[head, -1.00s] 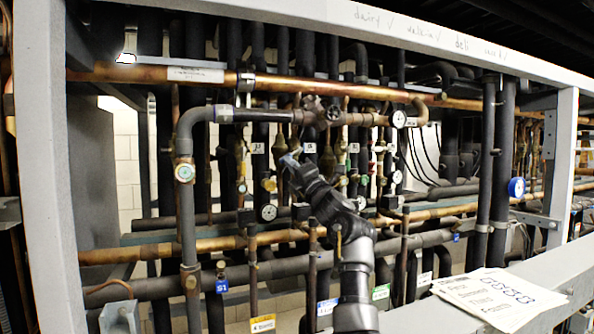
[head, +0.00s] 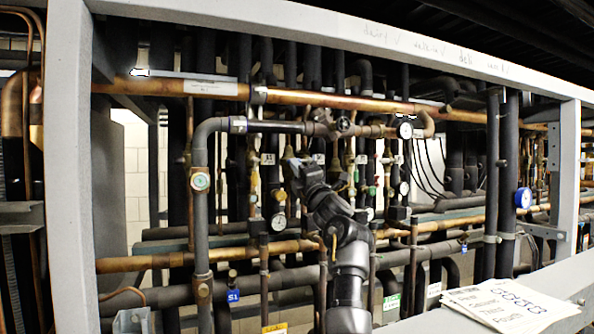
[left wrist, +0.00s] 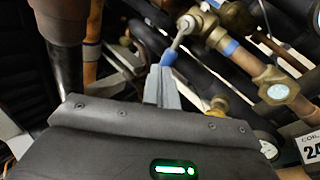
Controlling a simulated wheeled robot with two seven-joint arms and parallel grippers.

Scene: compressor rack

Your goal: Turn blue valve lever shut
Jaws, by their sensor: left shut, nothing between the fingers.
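The blue-sleeved valve lever (left wrist: 168,57) shows in the left wrist view. Its bare metal stem runs up and right to a brass valve body (left wrist: 205,30). My left gripper (left wrist: 161,84) has its grey fingers together with nothing between them. The fingertips are right at the lower end of the blue sleeve; I cannot tell whether they touch it. In the head view my left gripper (head: 294,168) reaches up into the pipes in front of the brass valves. It hides the blue lever there. My right gripper is not in view.
A copper pipe (head: 350,101) crosses above my gripper, with dark insulated pipes (head: 202,240) around and behind. The pale rack frame (head: 72,180) borders the opening. Gauges (head: 404,131) and white tags hang close by. Papers (head: 505,303) lie on the lower right rail.

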